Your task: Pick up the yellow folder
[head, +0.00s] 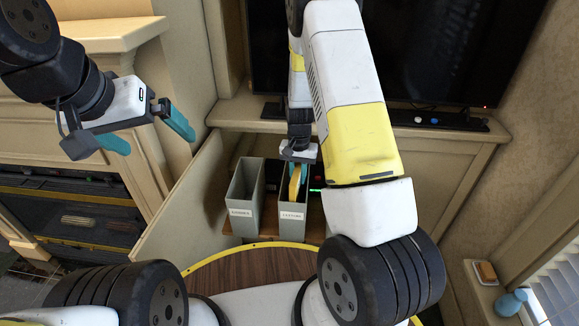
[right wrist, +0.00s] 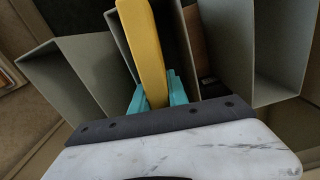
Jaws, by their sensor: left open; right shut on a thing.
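The yellow folder (head: 295,184) is in the mouth of the right one of two grey file boxes in the head view; its lower part is hidden by the box. In the right wrist view the yellow folder (right wrist: 148,50) stands between the teal fingers. My right gripper (head: 299,170) is shut on it; the fingers also show in the right wrist view (right wrist: 158,92). The right grey box (head: 293,213) and the left grey box (head: 243,208) each carry a white label. My left gripper (head: 150,132) is open and empty, high at the left, away from the boxes.
The boxes stand in a cabinet niche under a ledge (head: 245,110) with a dark screen (head: 440,50) above it. An open cabinet door (head: 185,205) is at the left. A fireplace (head: 80,215) is further left. A blue vase (head: 511,302) stands on the right sill.

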